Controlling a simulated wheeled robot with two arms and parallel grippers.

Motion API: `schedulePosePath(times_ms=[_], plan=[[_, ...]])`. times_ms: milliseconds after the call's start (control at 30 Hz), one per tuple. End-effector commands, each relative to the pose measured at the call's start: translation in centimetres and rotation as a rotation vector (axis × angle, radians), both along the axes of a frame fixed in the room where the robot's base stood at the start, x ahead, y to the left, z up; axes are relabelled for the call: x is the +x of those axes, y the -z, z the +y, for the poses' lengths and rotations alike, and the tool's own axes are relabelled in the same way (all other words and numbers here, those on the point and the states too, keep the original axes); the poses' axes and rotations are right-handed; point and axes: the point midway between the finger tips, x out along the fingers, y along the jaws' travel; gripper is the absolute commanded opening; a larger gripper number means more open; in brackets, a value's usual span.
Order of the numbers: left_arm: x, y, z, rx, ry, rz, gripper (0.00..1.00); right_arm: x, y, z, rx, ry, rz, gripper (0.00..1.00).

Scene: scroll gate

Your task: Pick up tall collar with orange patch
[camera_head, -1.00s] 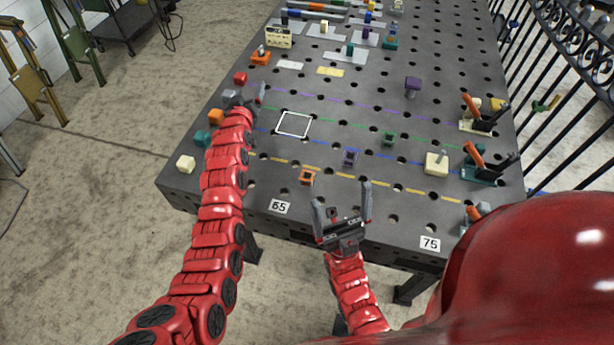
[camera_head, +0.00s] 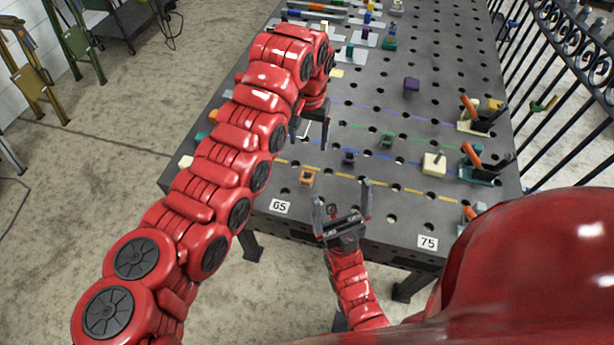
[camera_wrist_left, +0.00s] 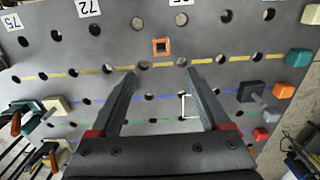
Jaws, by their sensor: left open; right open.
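A small orange-edged square collar (camera_head: 307,177) with a dark centre stands on the perforated table (camera_head: 440,100), beside the yellow dashed line. In the left wrist view the collar (camera_wrist_left: 161,47) shows from above as an orange ring, ahead of and between the fingertips. Its height is hard to judge. My left gripper (camera_head: 309,140) points down over the table, open and empty, a little behind the collar; it also shows in the left wrist view (camera_wrist_left: 160,73). My right gripper (camera_head: 342,193) is open and empty near the table's front edge, to the right of the collar.
A cream block (camera_head: 434,164) and orange-handled clamps (camera_head: 474,157) are farther right. My left arm hides much of the table's left side, where an orange block (camera_wrist_left: 284,90) stands.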

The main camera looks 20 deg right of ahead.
Motion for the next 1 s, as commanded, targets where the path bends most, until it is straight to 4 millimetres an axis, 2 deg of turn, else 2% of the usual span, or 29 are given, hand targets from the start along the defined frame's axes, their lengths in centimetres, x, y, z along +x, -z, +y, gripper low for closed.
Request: schedulePosePath(times_ms=[333,500,633,867,1000], plan=[[-0.1,6.8,-0.1,-0.001,0.001,-0.002,0.8,0.0,-0.9,0.0,0.0,0.0,0.0,1.0],[0.1,8.7,0.0,-0.002,0.0,-0.002,0.8,0.0,-1.9,0.0,0.0,0.0,0.0,1.0],[0.0,9.4,0.0,0.0,0.001,0.0,0.8,0.0,-2.3,0.0,0.0,0.0,0.0,1.0],[0.0,11.9,0.4,0.001,0.0,0.001,0.8,0.0,-4.7,0.0,0.0,0.0,0.0,1.0],[0.2,13.4,0.3,-0.001,0.002,-0.003,0.8,0.0,-4.5,0.0,0.0,0.0,0.0,1.0]])
